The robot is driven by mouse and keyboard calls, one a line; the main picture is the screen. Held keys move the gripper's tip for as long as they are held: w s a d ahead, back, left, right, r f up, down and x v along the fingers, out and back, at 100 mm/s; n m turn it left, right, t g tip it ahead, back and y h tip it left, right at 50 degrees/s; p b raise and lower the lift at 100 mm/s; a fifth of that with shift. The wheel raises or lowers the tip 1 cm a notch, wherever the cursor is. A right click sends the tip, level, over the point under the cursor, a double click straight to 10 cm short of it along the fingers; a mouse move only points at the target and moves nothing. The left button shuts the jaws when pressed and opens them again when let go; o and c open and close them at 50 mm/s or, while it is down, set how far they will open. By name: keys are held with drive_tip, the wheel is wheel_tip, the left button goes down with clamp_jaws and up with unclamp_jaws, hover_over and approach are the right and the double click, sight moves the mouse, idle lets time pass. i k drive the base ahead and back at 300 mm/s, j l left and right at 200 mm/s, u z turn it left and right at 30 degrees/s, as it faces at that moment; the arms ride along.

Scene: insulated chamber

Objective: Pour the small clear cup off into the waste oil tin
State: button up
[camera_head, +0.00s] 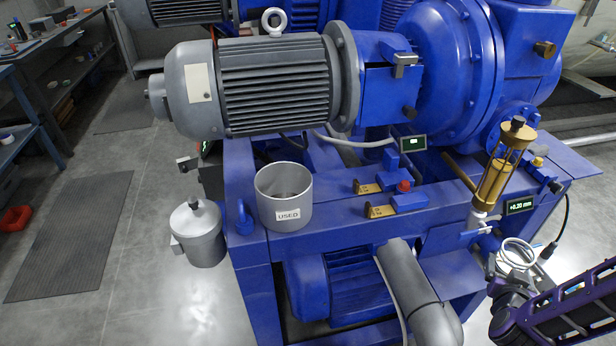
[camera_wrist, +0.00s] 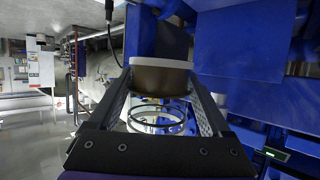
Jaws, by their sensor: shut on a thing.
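The small clear cup (camera_head: 517,252) is at the right in the head view, below the brass oiler, with its round rim facing up. My gripper (camera_head: 512,272) is shut on it. In the wrist view the cup's clear rings (camera_wrist: 158,118) show between the two fingers of my gripper (camera_wrist: 160,95). I cannot tell how much liquid is in the cup. The waste oil tin (camera_head: 284,212), a grey open can labelled USED, stands on the blue frame left of centre, well to the left of my gripper.
A brass and glass oiler (camera_head: 494,180) stands just above and left of the cup, near a small display (camera_head: 520,206). A lidded grey can (camera_head: 200,235) is left of the tin. A red-button switch (camera_head: 403,187) and a thick grey pipe (camera_head: 415,290) lie between cup and tin.

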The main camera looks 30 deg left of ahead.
sight(284, 190)
drive_tip(key=k+j, duration=0.2)
drive_tip(key=j, duration=0.2)
drive_tip(key=k+j+z, duration=0.1)
drive_tip(key=j, duration=0.35)
drive_tip(key=k+j+z, duration=0.1)
drive_tip(key=k+j, duration=0.15)
drive_tip(key=j, duration=0.15)
drive_tip(key=k+j, duration=0.25)
drive_tip(key=k+j+z, duration=0.1)
drive_tip(key=j, duration=0.4)
drive_tip(key=k, duration=0.1)
